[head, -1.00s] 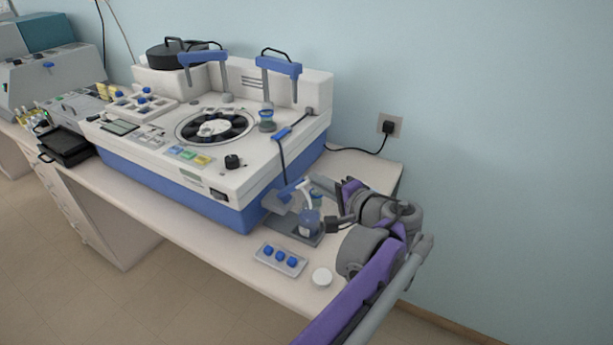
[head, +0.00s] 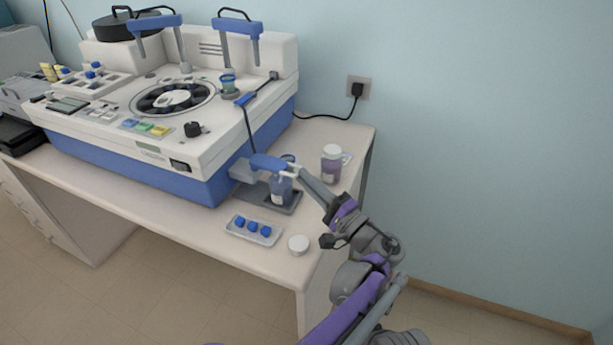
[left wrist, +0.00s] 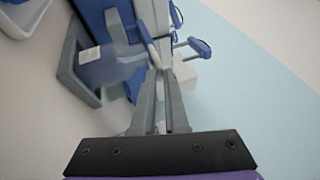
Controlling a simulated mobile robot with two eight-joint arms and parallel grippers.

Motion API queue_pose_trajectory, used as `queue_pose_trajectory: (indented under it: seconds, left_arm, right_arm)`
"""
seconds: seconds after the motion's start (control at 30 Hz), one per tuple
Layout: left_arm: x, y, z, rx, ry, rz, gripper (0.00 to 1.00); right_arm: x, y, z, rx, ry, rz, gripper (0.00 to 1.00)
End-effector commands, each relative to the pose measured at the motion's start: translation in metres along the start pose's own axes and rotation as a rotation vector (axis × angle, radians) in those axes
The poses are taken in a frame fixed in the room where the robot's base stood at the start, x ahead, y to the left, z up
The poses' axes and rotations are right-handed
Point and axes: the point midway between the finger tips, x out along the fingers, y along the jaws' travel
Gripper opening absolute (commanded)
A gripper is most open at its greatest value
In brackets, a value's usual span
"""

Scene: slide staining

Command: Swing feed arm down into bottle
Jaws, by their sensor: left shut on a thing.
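The feed arm (head: 268,162) is a blue bar on the side of the white and blue machine, lying roughly level above the bottle. The bottle (head: 281,189) is translucent blue-grey and stands upright on a grey tray (head: 292,208); it also shows in the left wrist view (left wrist: 112,67) with a white label. My left gripper (head: 296,172) is shut at the feed arm's outer end, above and right of the bottle. In the left wrist view my gripper's fingers (left wrist: 160,72) are close together on it. Whether the feed tube is inside the bottle is hidden. My right gripper is out of view.
A capped bottle (head: 331,164) stands right of the left gripper. The machine (head: 150,140) fills the left side. A cord runs to the wall socket (head: 358,88).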

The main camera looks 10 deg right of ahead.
Motion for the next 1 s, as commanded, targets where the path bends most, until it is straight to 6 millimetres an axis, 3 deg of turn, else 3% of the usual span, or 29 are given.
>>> queue_pose_trajectory:
  seconds: [0.6,0.63,0.77,1.0]
  left_arm:
    - [0.0015,0.0109,0.0025,0.001,-0.010,0.010,0.00]
    - [0.0015,0.0110,0.0025,0.001,-0.011,0.010,0.16]
    - [0.0013,0.0104,0.0022,0.000,-0.009,0.010,0.40]
    - [0.0004,0.0082,0.0010,0.000,-0.006,0.007,0.41]
  right_arm:
    - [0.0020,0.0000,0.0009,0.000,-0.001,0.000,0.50]
    - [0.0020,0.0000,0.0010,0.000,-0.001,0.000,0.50]
    - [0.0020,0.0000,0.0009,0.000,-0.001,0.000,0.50]
    - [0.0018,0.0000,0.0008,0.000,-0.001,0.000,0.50]
